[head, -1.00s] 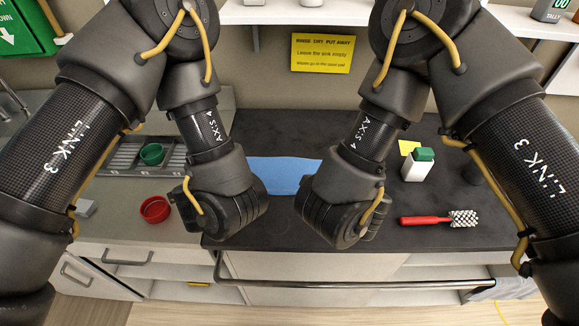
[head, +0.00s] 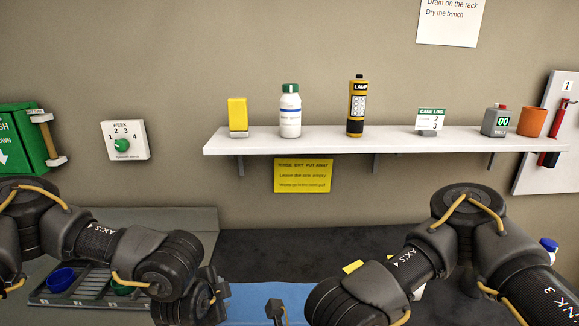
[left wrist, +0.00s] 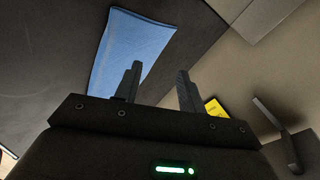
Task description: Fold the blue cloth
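The blue cloth (head: 243,292) lies flat on the dark bench at the bottom of the head view, partly hidden by my arms and cut by the frame edge. The left wrist view shows the cloth (left wrist: 128,45) as a flat, straight-edged sheet beyond my left fingers. My left gripper (left wrist: 160,67) is open and empty, its two fingers apart; I cannot tell its height above the cloth. In the head view my left wrist is at the cloth's left side.
A rack at the left holds a blue cup (head: 61,279) and a green one (head: 122,288).

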